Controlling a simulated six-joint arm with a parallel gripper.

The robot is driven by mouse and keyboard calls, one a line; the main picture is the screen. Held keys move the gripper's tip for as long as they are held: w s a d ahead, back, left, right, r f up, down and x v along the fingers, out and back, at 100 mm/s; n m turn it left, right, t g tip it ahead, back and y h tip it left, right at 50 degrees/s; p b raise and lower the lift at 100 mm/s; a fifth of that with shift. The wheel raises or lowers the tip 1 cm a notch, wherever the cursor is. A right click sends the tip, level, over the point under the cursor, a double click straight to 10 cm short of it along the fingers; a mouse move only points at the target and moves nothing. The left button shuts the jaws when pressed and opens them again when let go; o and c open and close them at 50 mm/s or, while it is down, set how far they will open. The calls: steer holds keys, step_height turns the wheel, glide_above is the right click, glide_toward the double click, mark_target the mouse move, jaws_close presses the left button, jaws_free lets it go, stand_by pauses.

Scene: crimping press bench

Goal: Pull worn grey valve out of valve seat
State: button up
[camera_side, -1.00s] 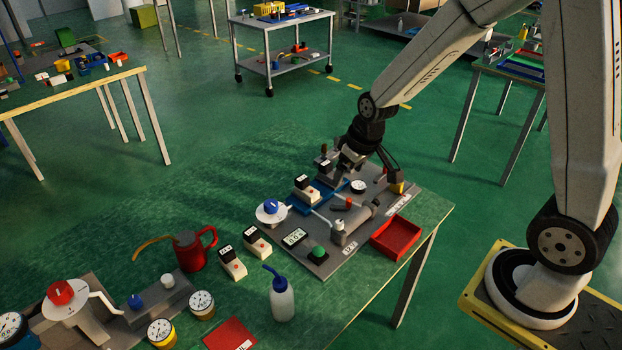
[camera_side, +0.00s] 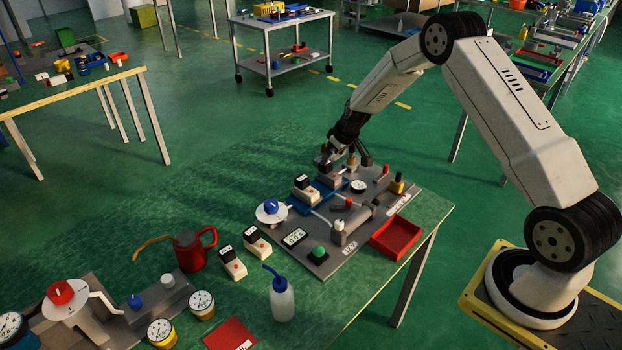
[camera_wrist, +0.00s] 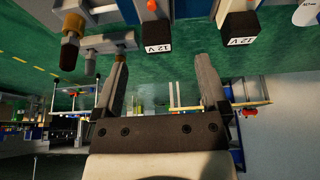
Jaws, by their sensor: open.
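My gripper (camera_wrist: 164,70) is open, with nothing between its two fingers in the wrist view. In the side view my gripper (camera_side: 343,148) is at the back left of the grey base board (camera_side: 340,262), over a cluster of small parts. In the wrist view, grey fittings with brownish ends (camera_wrist: 92,45) lie at the upper left, and my left finger tip is close to one brass-coloured end. Contact cannot be told. I cannot tell which of these grey parts is the worn valve. The valve seat is not clearly seen.
Two black-topped 12 V blocks (camera_wrist: 238,28) are at the wrist view's top. The board also holds a blue tray (camera_side: 299,206), a round gauge (camera_side: 358,187) and a yellow-and-black part (camera_side: 397,184). A red tray (camera_side: 397,237) sits at its right edge.

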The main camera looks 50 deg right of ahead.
mark_target(329, 165)
steer(key=shift+w+d+f, duration=0.1)
steer(key=shift+f, duration=0.05)
steer(key=shift+x, duration=1.2)
steer(key=shift+x, duration=2.6)
steer(key=shift+d, duration=0.1)
jaws_close()
